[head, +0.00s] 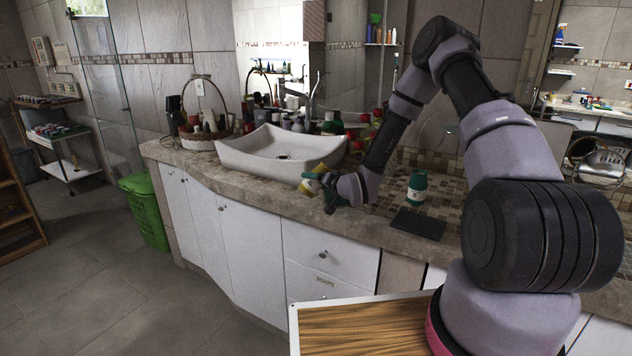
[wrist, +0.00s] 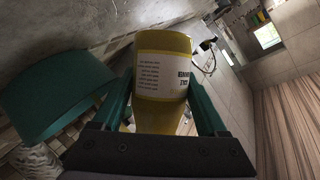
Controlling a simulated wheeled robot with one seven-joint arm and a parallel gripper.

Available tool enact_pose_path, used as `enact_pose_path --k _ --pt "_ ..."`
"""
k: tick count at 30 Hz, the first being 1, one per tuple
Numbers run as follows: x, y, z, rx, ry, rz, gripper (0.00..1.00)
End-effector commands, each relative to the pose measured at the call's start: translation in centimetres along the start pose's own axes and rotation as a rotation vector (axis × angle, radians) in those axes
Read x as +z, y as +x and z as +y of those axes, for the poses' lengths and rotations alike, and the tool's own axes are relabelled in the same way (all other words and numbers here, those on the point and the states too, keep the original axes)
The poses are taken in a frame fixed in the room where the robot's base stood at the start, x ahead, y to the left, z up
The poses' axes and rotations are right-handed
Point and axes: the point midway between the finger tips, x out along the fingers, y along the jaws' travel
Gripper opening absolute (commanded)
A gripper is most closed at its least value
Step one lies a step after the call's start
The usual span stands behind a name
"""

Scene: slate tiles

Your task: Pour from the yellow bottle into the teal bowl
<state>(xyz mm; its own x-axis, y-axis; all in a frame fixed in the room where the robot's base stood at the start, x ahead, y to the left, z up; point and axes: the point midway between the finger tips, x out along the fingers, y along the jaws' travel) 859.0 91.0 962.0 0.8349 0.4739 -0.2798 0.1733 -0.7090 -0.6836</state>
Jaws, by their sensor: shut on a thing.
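My gripper (head: 325,187) has teal fingers and is shut on the yellow bottle (head: 311,186), just above the counter's front edge by the sink. In the wrist view the yellow bottle (wrist: 163,62), with a white label, sits between the fingers of my gripper (wrist: 162,88). The bottle looks tilted; its mouth and any contents cannot be made out. A teal, bowl-like shape (wrist: 62,92) is large at the left of the wrist view, beside the bottle and apart from it. I cannot clearly pick out the bowl in the head view, where my gripper may hide it.
A teal-green container (head: 417,188) stands on the counter to the right, behind a dark flat slab (head: 418,224). A white sink (head: 280,150) lies left of and behind my gripper. A basket (head: 205,130) and several bottles crowd the back.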

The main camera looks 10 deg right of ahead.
Motion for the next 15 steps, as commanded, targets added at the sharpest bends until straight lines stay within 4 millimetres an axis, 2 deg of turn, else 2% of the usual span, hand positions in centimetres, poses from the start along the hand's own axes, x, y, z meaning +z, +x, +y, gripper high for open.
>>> enact_pose_path --k 8,15 --pt "0.38 0.15 -0.01 -0.083 0.204 0.002 0.01" --pt "0.24 0.09 -0.04 -0.188 0.461 0.004 0.01"
